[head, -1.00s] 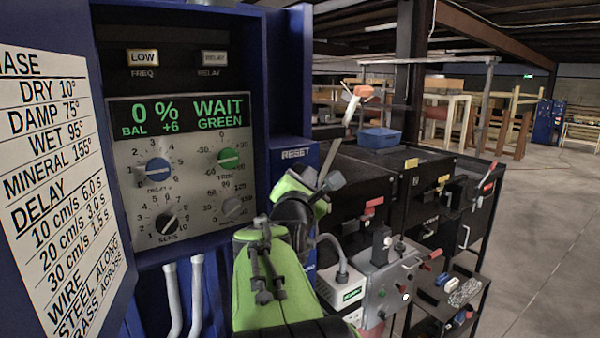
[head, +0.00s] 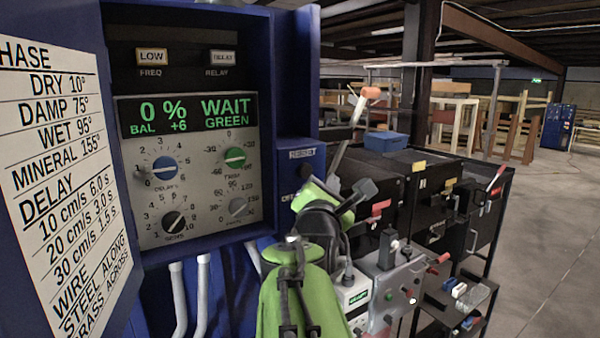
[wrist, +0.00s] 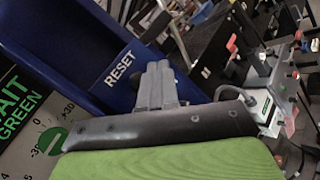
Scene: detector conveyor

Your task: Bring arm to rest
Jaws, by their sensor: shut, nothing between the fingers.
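My green and black arm rises from the bottom middle of the head view, in front of the blue cabinet's right side. My gripper (wrist: 158,82) shows grey in the wrist view, its fingers together with nothing between them. It points toward the edge of the blue RESET panel (wrist: 105,80), and I cannot tell the gap.
The blue cabinet (head: 290,75) holds a control panel (head: 190,180) reading 0 % and WAIT GREEN, with several knobs. A phase chart (head: 55,180) is at left. A grey switch box (head: 390,295), black drawers (head: 430,205) and a blue bin (head: 385,141) stand right. The floor (head: 560,250) is clear at far right.

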